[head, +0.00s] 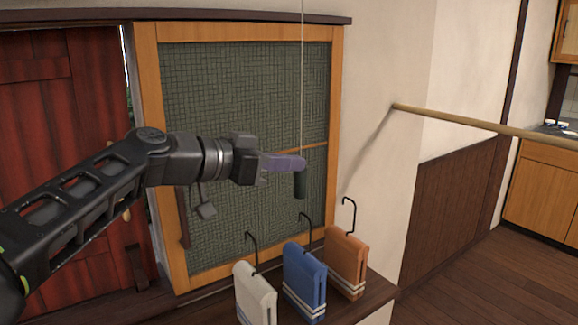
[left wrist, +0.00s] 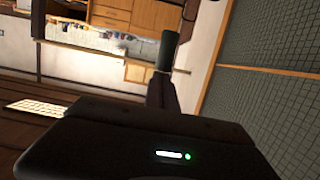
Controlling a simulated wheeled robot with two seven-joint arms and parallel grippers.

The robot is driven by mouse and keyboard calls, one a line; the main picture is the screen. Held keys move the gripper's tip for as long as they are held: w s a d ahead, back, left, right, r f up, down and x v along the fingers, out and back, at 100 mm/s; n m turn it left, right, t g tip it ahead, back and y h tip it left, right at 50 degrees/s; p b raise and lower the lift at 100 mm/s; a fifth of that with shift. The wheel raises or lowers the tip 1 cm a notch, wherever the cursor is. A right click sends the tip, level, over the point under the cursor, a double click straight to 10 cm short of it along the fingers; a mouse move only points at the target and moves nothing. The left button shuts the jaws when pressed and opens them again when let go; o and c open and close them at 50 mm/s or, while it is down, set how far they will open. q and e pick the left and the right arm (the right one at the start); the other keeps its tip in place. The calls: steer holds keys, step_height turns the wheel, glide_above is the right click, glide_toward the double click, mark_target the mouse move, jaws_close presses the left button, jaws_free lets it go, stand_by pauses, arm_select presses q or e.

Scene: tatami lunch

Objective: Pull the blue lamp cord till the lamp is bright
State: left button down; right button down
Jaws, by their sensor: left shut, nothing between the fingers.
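A thin pale cord (head: 302,80) hangs straight down from above the head view. A dark grip (head: 300,186) is at its lower end, just below my fingertips; no blue shows on it. My left gripper (head: 302,162) is shut and empty, its purple-grey fingers pointing right, right at the cord line above the grip. In the left wrist view the dark grip (left wrist: 167,50) stands just past the fingers (left wrist: 160,92). I cannot tell whether they touch. The lamp is not in view. My right gripper is not in view.
White (head: 255,296), blue (head: 304,284) and orange (head: 346,262) folded cloths with dark hooks stand on a ledge (head: 381,289) below. A wood-framed green panel (head: 230,90) is behind the arm. A wooden pole (head: 460,120) juts in at the right. Space right of the grip is free.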

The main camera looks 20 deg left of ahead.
arm_select(q)
steer(key=shift+f, duration=0.65)
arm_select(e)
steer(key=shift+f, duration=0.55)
